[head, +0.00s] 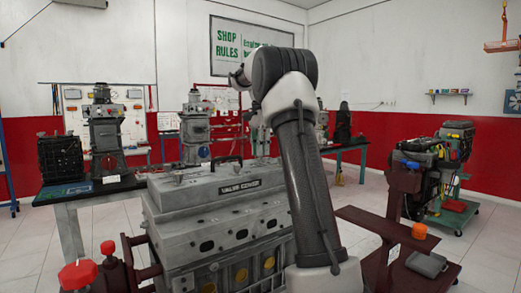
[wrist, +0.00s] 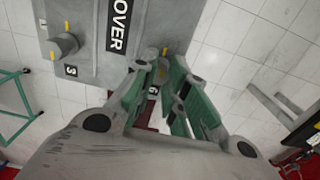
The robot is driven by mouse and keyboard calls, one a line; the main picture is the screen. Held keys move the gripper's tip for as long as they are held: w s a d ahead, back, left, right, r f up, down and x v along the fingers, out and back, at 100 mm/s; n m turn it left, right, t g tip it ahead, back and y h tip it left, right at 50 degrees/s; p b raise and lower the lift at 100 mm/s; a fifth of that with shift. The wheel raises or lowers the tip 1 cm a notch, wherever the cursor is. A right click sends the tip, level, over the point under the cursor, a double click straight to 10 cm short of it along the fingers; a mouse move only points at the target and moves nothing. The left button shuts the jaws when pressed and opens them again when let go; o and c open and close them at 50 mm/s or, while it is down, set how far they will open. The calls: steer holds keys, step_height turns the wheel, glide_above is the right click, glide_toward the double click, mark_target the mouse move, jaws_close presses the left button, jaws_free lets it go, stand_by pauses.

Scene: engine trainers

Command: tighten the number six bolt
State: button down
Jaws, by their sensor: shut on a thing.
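In the wrist view, my gripper (wrist: 162,64) points at the edge of the grey valve cover (wrist: 85,75). Its two green-padded fingers are closed around the number six bolt (wrist: 164,52). A yellow mark shows between the fingertips, and most of the bolt is hidden. The label "6" (wrist: 153,90) shows between the fingers. The number three bolt (wrist: 65,45), with yellow marks and a "3" label (wrist: 71,71), stands free to the left. In the head view, the valve cover sits on the large engine (head: 195,240); my arm hides part of it, and I cannot make out the gripper there.
A red knob (head: 78,273) is at the engine's lower left. A red stand (head: 385,230) with an orange cap (head: 419,231) is on the right. Other engine trainers stand on a table (head: 85,192) behind.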

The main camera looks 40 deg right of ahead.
steer(key=c, duration=1.4)
jaws_free()
steer(key=shift+r, duration=6)
